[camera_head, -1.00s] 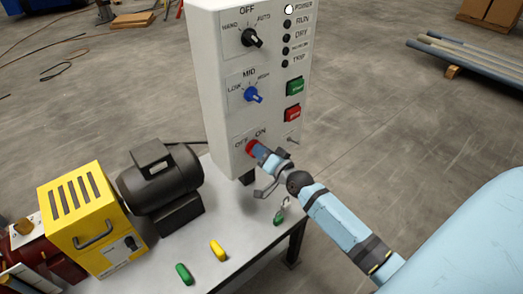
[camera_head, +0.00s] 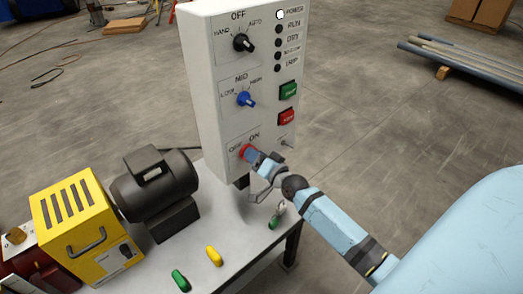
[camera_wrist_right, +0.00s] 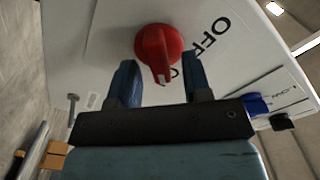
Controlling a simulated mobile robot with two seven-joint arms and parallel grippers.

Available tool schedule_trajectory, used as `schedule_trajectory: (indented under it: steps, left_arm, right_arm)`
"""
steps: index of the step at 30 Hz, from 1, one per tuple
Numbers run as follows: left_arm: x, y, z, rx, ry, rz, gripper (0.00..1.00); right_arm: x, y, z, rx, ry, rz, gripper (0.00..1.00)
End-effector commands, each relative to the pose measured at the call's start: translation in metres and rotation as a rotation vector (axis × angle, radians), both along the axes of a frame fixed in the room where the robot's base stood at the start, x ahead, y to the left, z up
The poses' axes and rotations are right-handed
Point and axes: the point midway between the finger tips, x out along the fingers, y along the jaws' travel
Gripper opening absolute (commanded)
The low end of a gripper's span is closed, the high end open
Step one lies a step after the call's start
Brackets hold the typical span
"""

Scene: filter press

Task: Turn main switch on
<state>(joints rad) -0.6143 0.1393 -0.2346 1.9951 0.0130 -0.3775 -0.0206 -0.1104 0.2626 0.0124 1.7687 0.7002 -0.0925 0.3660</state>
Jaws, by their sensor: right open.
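The main switch is a red rotary knob (camera_head: 245,152) low on the front of the white control box (camera_head: 213,110), beside the labels OFF and ON. In the right wrist view the red knob (camera_wrist_right: 160,50) shows large, with its raised grip pointing down between the fingers. My right gripper (camera_head: 255,158) is at the knob in the head view, partly covering it. In the right wrist view my right gripper (camera_wrist_right: 158,82) is open, one blue finger on each side of the knob's lower part. I cannot tell whether the fingers touch it. My left gripper is not in view.
Above the knob are a blue selector (camera_head: 245,99), a black selector (camera_head: 242,43), a green button (camera_head: 288,90) and a red button (camera_head: 286,117). A small metal toggle (camera_head: 287,143) sits right of the knob. A black motor (camera_head: 155,185) and yellow unit (camera_head: 80,220) stand left.

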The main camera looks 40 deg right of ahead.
Motion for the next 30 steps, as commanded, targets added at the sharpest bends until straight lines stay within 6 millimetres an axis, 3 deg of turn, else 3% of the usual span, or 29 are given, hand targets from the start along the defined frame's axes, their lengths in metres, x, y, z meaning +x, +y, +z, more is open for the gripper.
schedule_trajectory:
  steps: [5, 18, 24, 30]
  left_arm:
    - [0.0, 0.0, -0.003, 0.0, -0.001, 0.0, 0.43]
    - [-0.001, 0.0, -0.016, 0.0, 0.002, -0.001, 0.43]
    - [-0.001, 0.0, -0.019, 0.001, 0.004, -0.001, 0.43]
    - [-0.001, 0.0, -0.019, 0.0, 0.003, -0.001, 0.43]
  right_arm:
    - [-0.021, -0.002, -0.002, -0.001, 0.001, 0.0, 0.45]
    - [-0.115, -0.009, -0.002, 0.0, 0.004, 0.001, 0.45]
    - [-0.133, -0.011, -0.001, 0.0, 0.002, 0.001, 0.45]
    - [-0.136, -0.011, 0.0, 0.0, 0.0, 0.0, 0.45]
